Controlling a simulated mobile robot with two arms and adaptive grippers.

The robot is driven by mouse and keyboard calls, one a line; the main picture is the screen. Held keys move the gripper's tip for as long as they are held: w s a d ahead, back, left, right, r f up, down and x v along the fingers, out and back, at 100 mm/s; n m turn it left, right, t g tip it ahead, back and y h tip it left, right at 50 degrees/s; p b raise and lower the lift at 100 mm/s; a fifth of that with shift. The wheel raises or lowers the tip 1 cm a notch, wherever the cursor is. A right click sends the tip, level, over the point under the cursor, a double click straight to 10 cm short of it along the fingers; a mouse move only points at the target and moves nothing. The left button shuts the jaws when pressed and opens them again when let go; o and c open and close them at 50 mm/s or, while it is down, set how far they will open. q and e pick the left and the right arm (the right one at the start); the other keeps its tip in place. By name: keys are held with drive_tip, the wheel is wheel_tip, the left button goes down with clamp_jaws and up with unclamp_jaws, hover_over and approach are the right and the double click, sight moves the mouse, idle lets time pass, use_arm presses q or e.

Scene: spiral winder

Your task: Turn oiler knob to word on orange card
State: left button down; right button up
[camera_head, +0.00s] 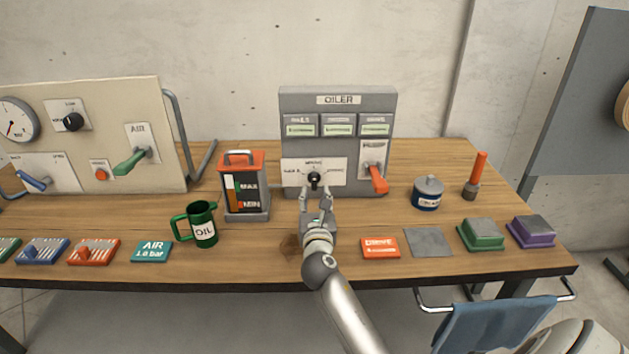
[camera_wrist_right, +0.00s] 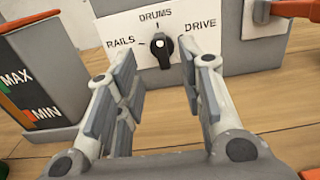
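The black oiler knob (camera_head: 314,178) sits on a white plate on the front of the grey oiler box (camera_head: 338,98). In the right wrist view, the knob (camera_wrist_right: 162,48) has its pointer up towards DRUMS, with RAILS at left and DRIVE at right. The orange card (camera_head: 380,247) lies on the table and reads DRIVE. My right gripper (camera_head: 316,197) is in front of the knob. In the wrist view the fingers of this gripper (camera_wrist_right: 160,68) are spread, with the knob beyond the gap and nothing held. My left gripper is not in view.
An oil can with MAX and MIN marks (camera_head: 245,185) and a green OIL mug (camera_head: 203,224) stand left of my right gripper. An orange-handled lever (camera_head: 378,180) is on the box's right side. A blue-labelled pot (camera_head: 428,193) stands further right.

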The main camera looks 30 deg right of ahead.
sight(314, 180)
drive_tip(key=x, duration=0.6)
drive_tip(key=shift+w+f, duration=0.15)
drive_tip(key=shift+f, duration=0.05)
drive_tip(key=shift+w+d+r, duration=0.1)
drive_tip(key=shift+w+d, duration=0.25)
drive_tip(key=shift+w, duration=0.1)
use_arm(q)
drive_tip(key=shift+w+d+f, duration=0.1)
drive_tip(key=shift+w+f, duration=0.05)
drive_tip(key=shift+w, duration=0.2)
use_arm(e)
drive_tip(key=shift+w+d, duration=0.1)
drive_tip(key=shift+w, duration=0.1)
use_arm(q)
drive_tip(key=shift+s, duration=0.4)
use_arm(e)
clamp_jaws()
